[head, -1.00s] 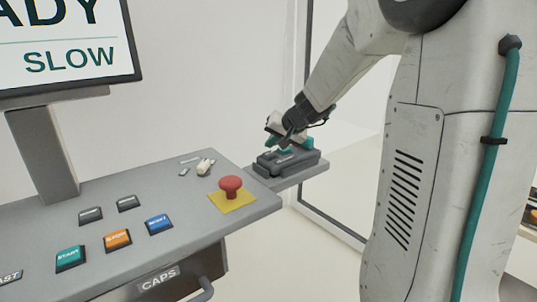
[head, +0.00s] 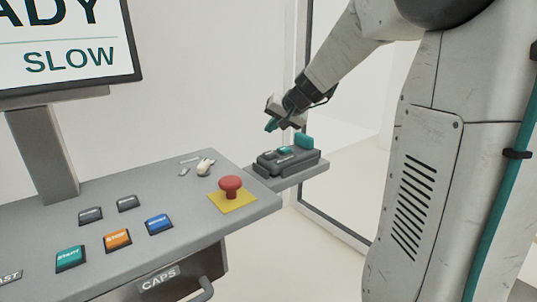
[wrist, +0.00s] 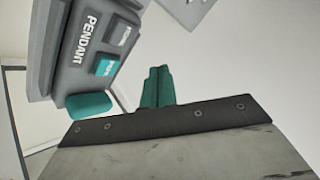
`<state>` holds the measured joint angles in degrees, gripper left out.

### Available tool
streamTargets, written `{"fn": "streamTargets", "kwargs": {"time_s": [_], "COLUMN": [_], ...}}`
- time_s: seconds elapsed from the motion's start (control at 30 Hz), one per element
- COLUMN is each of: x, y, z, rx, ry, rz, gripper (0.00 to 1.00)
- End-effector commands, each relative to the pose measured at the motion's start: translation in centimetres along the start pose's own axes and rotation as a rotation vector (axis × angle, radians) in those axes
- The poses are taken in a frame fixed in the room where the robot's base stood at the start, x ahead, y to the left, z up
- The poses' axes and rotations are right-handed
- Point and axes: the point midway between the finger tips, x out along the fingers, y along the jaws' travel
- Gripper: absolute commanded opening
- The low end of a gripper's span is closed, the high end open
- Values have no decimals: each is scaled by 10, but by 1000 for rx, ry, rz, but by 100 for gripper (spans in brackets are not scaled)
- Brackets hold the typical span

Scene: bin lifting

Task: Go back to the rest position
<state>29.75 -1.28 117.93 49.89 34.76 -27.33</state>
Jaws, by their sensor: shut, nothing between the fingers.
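My gripper (head: 272,125) is shut and empty. The pendant lies on a small side shelf (head: 313,172). In the wrist view the pendant (wrist: 72,55) shows its label, a grey button (wrist: 118,33), a teal button (wrist: 106,66) and a rounded teal part (wrist: 90,104) at its end.
The grey console (head: 190,237) has a red mushroom button (head: 231,187) on a yellow plate, several push buttons and a small lever (head: 205,166). A screen (head: 66,45) reading SLOW stands at left. A dark-framed glass panel (head: 340,230) is behind the shelf.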

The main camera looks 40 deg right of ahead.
Motion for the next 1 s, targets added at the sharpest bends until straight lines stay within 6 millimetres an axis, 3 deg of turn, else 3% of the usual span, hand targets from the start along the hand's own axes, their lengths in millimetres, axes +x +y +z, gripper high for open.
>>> {"fn": "streamTargets", "kwargs": {"time_s": [0.47, 0.57, 0.67, 0.87, 1.0], "x": [0, 2, -14, -77, -126], "y": [0, 8, 7, -4, 5], "z": [7, 40, 90, 211, 282], "rx": [30, 42, 15, -151, -307], "ry": [-33, -137, -271, -532, -645], "rz": [-4, 18, 53, 173, 286], "gripper": [0, 0, 0, 0, 0]}}
